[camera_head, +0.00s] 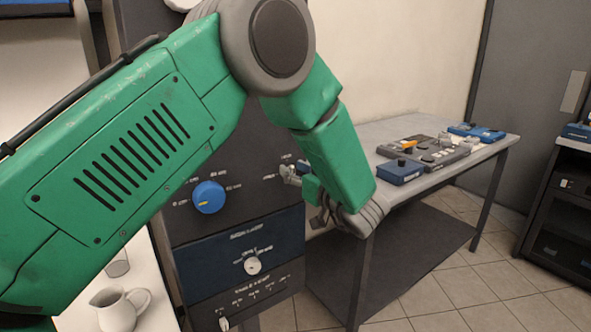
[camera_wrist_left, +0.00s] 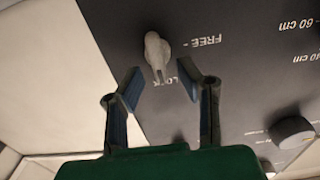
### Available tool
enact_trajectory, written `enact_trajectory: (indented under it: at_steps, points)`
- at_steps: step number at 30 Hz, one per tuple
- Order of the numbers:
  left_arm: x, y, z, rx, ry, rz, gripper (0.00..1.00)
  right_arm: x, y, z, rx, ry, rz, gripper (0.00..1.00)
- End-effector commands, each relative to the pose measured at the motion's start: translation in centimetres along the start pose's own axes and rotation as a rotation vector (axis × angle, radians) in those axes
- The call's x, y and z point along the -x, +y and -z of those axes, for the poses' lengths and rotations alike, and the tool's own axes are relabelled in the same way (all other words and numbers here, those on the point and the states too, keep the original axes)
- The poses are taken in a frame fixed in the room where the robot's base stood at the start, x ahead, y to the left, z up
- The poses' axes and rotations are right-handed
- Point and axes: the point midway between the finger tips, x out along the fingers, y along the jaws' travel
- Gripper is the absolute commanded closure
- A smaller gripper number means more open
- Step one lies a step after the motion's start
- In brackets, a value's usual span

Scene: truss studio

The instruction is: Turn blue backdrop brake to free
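A pale grey brake lever (camera_wrist_left: 157,52) stands on a dark panel (camera_wrist_left: 235,85) in the left wrist view. The panel carries the words FREE and LOCK, seen upside down, and the lever's tip points towards LOCK. My left gripper (camera_wrist_left: 159,70) is open, with one finger on each side of the lever's tip; I cannot tell whether either touches it. In the head view the left gripper (camera_head: 305,186) is small and partly hidden by my green arm, beside the lever (camera_head: 289,173) at the panel's right edge. My right gripper is not in view.
A blue knob (camera_head: 208,197) and a white knob (camera_head: 252,265) are on the same cabinet front. A grey table (camera_head: 490,146) with control boxes stands behind on the right. A white jug (camera_head: 118,308) is at the lower left. A grey knob (camera_wrist_left: 291,132) is right of the gripper.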

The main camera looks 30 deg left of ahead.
Motion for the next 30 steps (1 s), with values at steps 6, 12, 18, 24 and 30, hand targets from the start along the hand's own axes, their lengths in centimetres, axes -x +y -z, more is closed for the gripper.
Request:
enact_trajectory:
  at_steps: [6,12,18,24,30]
  points:
    - [-0.34,0.07,0.07,-0.001,0.001,0.000,0.69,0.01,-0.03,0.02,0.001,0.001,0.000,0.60]
    - [-0.22,0.13,0.11,-0.001,0.002,0.000,0.87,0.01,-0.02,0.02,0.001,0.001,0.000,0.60]
    - [-0.26,0.14,-0.02,-0.001,-0.001,-0.002,1.00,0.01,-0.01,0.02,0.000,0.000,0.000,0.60]
    - [-0.22,0.18,-0.26,-0.002,-0.005,-0.003,1.00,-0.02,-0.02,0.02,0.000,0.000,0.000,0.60]
    - [-0.25,0.11,-0.51,0.035,-0.009,-0.002,1.00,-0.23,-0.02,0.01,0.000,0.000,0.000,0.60]
